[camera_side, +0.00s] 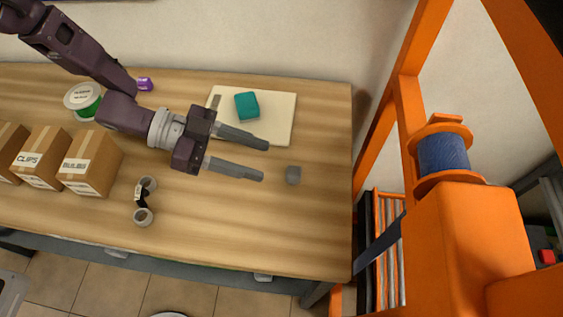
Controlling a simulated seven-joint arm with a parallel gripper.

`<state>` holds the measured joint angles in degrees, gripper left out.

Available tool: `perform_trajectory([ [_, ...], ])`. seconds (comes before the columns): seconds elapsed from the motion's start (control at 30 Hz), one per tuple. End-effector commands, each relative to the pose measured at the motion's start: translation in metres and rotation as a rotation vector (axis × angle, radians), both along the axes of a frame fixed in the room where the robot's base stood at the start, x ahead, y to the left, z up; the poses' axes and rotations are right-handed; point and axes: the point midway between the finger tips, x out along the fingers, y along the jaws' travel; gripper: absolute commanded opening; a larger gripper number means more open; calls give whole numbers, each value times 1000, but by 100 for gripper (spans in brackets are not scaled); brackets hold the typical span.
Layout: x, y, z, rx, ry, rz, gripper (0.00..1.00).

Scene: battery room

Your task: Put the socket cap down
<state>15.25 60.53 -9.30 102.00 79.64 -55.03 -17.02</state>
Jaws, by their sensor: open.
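A small grey block, which looks like the socket cap (293,175), sits on the wooden table right of my gripper. My gripper (265,161) is open, with its two grey fingers spread and pointing right toward the grey piece. Nothing shows between the fingers. The grey piece appears a short way beyond the fingertips and apart from them in the picture. The exact height of the fingers above the table is hard to tell.
A cream board (281,118) with a teal block (246,106) lies behind my gripper. Cardboard boxes (91,163), a green-and-white spool (83,101), a purple item (145,84) and a black-and-grey part (143,202) stand left. The table's (250,235) front right is clear. An orange frame (382,130) rises at right.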

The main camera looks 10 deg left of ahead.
Motion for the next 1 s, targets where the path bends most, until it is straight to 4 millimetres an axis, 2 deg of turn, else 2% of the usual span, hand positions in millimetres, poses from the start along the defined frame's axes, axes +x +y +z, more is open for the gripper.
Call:
perform_trajectory([
  [0.1, 0, 8, 4, 0, 0, 0, 48],
  [0.37, 1, 10, 5, 2, -3, 3, 48],
  [0.47, 24, 19, 21, 54, -59, 84, 48],
  [0.57, 75, 57, 67, 192, -170, 311, 48],
  [0.6, 94, 83, 91, 260, -208, 434, 48],
  [0.63, 103, 105, 110, 309, -227, 528, 48],
  [0.67, 109, 129, 130, 358, -239, 624, 48],
  [0.7, 110, 163, 155, 417, -240, 755, 48],
  [0.77, 96, 215, 190, 494, -213, 951, 48],
  [0.8, 76, 248, 209, 536, -170, 1075, 48],
  [0.87, 33, 290, 230, 579, -71, 1245, 48],
  [0.9, -1, 311, 238, 592, 11, 1338, 48],
  [0.97, -53, 328, 241, 596, 147, 1437, 48],
  [1.0, -85, 332, 238, 591, 234, 1477, 48],
])
